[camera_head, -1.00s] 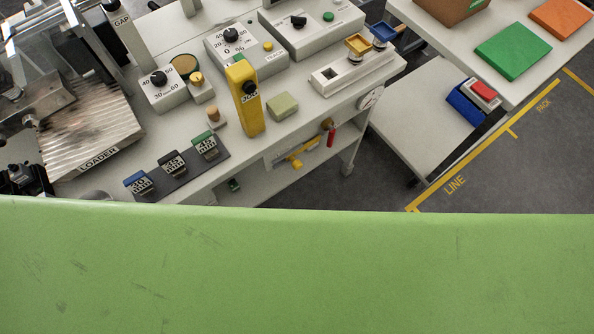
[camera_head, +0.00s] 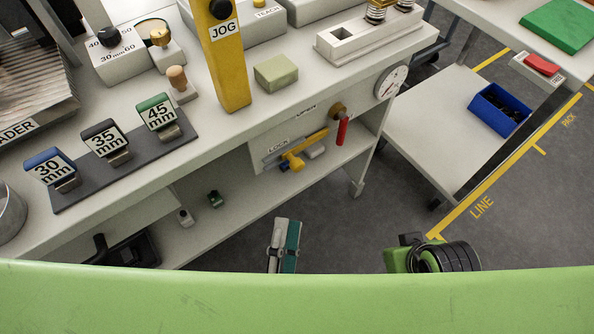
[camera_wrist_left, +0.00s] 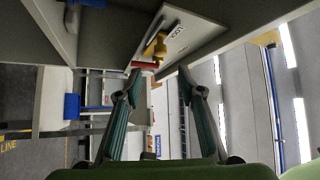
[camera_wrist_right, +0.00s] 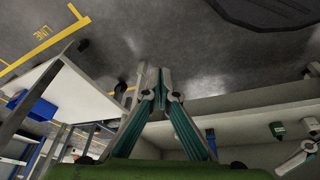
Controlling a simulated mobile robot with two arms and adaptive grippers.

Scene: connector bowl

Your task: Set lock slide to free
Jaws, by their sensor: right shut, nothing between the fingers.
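The lock slide is a yellow knob (camera_head: 293,162) on a slotted pale panel (camera_head: 262,137) under the worktable's front edge. The panel has a "LOCK" label near the slot's left end; I cannot read a "free" mark. In the left wrist view the yellow knob (camera_wrist_left: 155,46) and a red handle (camera_wrist_left: 146,66) lie beyond the fingertips. My left gripper (camera_head: 285,246) is below the panel, apart from the knob; it shows open and empty in its wrist view (camera_wrist_left: 160,78). My right gripper (camera_wrist_right: 157,85) is shut and empty, over the floor in its wrist view.
A red handle (camera_head: 342,130) hangs from a brass fitting right of the slide. A round gauge (camera_head: 391,82) is at the table's right end. A lower shelf (camera_head: 333,168) and a table leg (camera_head: 358,176) are near. A cart with a blue bin (camera_head: 499,108) stands right.

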